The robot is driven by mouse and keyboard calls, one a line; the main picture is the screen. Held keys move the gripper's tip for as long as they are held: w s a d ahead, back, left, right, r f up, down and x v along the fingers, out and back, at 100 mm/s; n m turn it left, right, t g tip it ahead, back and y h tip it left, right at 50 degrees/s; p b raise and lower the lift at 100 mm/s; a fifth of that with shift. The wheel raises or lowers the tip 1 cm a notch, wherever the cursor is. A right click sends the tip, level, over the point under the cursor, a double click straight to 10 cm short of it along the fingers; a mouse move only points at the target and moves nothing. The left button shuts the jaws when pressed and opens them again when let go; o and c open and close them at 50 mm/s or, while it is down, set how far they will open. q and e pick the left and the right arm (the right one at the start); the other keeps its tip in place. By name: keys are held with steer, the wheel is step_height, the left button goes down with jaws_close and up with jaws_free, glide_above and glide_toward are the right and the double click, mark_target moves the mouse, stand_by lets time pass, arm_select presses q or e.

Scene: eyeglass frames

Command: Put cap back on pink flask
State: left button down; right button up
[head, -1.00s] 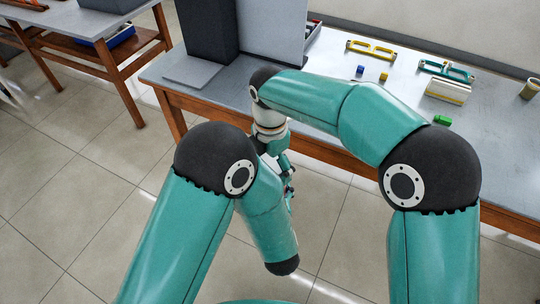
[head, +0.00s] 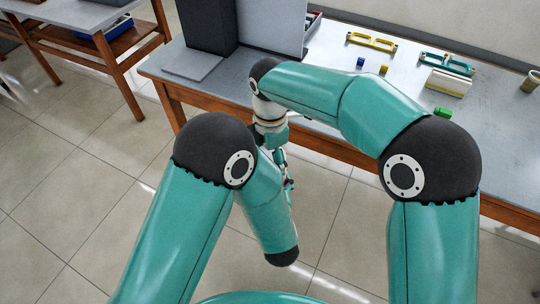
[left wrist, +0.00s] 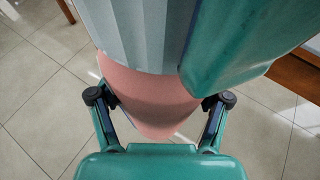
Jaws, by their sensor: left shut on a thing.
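In the left wrist view, my left gripper (left wrist: 158,101) is shut on the pink flask (left wrist: 152,82), whose smooth pink side shows between the two dark fingers. A pale grey-blue ribbed part (left wrist: 138,35) sits right against the pink; whether it is the cap, and whether it is seated, I cannot tell. A large teal part of one of my arms covers its right side. In the head view, my right gripper (head: 285,165) hangs below the right wrist in front of the table, small and partly behind my left arm. Its fingers cannot be made out.
A grey table (head: 330,60) with a wooden frame stands ahead. On it are yellow glasses frames (head: 371,41), teal frames (head: 446,64), a white-and-yellow block (head: 448,83), a green block (head: 443,112) and a dark box (head: 208,25). Open tiled floor lies in front.

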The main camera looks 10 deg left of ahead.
steer(key=shift+w, duration=0.1)
steer(key=o, duration=1.1)
steer(key=shift+a, duration=0.1)
steer(key=shift+o, duration=0.9)
steer(key=shift+r, duration=2.3)
steer(key=shift+r, duration=0.1)
steer(key=r, duration=1.1)
steer(key=shift+w+r, duration=0.25)
steer(key=shift+r, duration=0.05)
